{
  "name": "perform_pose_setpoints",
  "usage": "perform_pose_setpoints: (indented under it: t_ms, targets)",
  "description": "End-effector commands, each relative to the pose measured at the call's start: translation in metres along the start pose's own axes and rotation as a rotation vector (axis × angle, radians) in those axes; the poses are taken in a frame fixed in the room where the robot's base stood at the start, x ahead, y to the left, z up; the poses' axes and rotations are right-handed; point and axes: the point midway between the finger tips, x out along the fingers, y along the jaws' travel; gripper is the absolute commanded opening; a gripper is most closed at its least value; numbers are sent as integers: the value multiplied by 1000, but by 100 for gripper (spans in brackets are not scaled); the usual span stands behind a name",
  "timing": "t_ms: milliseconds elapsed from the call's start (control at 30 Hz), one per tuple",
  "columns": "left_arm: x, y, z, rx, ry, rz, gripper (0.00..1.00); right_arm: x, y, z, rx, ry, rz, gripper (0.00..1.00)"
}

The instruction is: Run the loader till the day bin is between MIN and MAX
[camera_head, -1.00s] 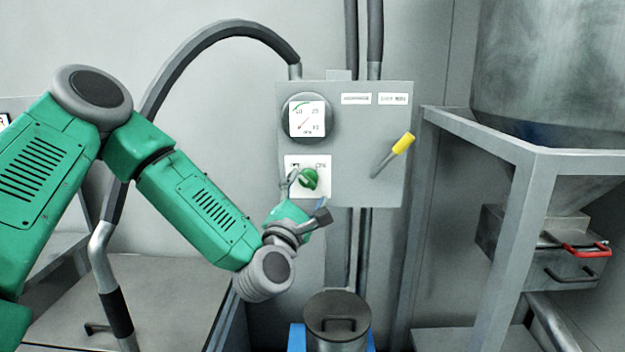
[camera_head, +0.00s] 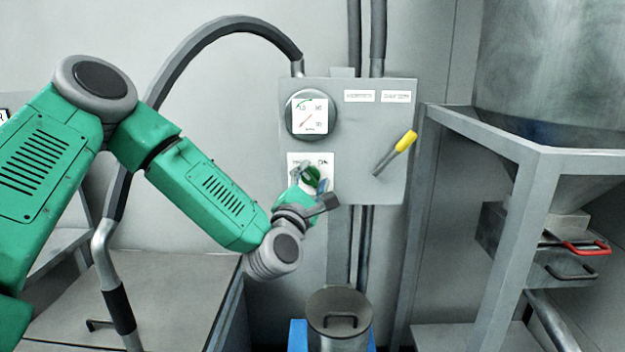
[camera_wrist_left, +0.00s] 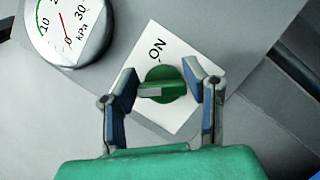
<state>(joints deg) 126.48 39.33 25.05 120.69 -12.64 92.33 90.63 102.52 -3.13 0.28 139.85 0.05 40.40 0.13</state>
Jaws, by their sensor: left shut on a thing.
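A grey control panel (camera_head: 355,140) hangs on the wall with a round gauge (camera_head: 310,112) and a yellow-tipped lever (camera_head: 404,143). Below the gauge a green rotary knob (camera_head: 311,177) sits on a white plate. My left gripper (camera_head: 307,180) is at this knob, shut on it. In the left wrist view the fingers (camera_wrist_left: 162,95) stand on both sides of the green knob (camera_wrist_left: 163,85), which lies beside the word ON. The gauge (camera_wrist_left: 70,28) shows there too, its red needle near 0. My right gripper is not in view. No MIN or MAX mark can be read.
A steel hopper (camera_head: 560,70) stands in a grey frame (camera_head: 525,200) at the right, with a red-handled slide (camera_head: 586,247) below it. A lidded metal vessel (camera_head: 340,310) stands below the panel. A hose (camera_head: 165,70) arches over my left arm.

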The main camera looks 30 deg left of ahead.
Motion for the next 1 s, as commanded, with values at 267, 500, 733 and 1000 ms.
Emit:
perform_pose_setpoints:
  t_ms: [267,500,733,1000]
  targets:
    - [-2,-2,-14,97,30,-46,11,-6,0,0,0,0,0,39]
    - [-2,-1,-14,268,30,-124,11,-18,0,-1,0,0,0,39]
    - [-2,0,-14,469,29,-208,11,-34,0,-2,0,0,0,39]
    - [-2,2,-13,706,27,-306,11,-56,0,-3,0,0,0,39]
